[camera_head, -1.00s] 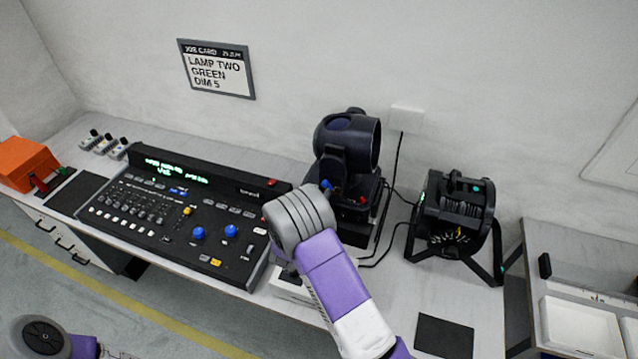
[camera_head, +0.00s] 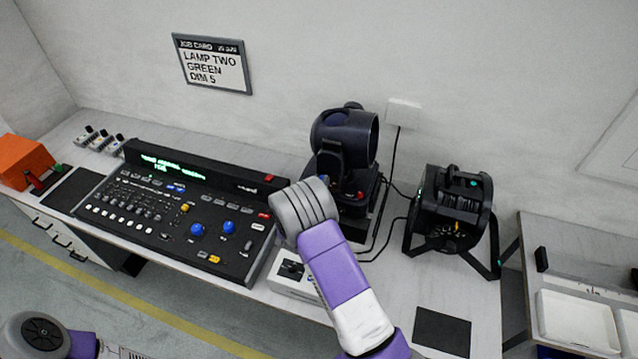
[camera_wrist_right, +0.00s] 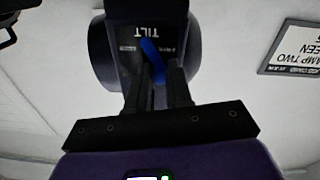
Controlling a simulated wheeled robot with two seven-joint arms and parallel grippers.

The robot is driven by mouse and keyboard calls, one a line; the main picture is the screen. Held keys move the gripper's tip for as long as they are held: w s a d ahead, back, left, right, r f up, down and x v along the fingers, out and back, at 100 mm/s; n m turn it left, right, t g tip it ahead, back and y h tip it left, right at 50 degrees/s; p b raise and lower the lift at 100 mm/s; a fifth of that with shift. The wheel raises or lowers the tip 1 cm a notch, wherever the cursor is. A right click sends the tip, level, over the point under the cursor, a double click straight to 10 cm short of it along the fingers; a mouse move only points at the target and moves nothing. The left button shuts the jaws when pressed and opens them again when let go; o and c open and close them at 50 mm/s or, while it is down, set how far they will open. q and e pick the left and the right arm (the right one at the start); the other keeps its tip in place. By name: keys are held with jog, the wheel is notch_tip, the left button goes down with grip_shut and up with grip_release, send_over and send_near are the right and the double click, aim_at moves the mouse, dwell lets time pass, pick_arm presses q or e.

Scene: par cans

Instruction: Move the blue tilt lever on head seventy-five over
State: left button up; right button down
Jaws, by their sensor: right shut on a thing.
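In the head view my grey right wrist hides the fingers and the lever. The number of the lamp is not readable. Only part of my left arm shows at bottom left, without its gripper.
A lighting console (camera_head: 180,205) lies left of my right arm. A second black lamp (camera_head: 450,215) stands to the right on a bracket. Cables run between the lamps. A small white box (camera_head: 290,277) lies beside my forearm. A job card (camera_head: 212,65) hangs on the wall.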

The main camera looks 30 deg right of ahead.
jog(key=shift+w+a, duration=0.1)
jog(key=shift+a, duration=0.15)
jog(key=shift+s+d+m+b, duration=0.35)
jog(key=shift+m+b, duration=1.65)
jog(key=shift+b, duration=0.95)
jog(key=shift+s+d+m+b, duration=0.2)
jog(key=shift+s+m+b, duration=0.2)
jog(key=shift+m+b, duration=2.1)
jog(key=shift+s+d+m+b, duration=0.35)
jog(key=shift+m+b, duration=1.15)
jog(key=shift+b, duration=1.9)
jog(key=c, duration=1.4)
grip_release()
jog(key=o, duration=0.3)
jog(key=shift+w+a, duration=0.1)
jog(key=shift+a, duration=0.05)
jog(key=shift+o, duration=0.2)
jog(key=shift+d, duration=0.25)
jog(key=v, duration=0.8)
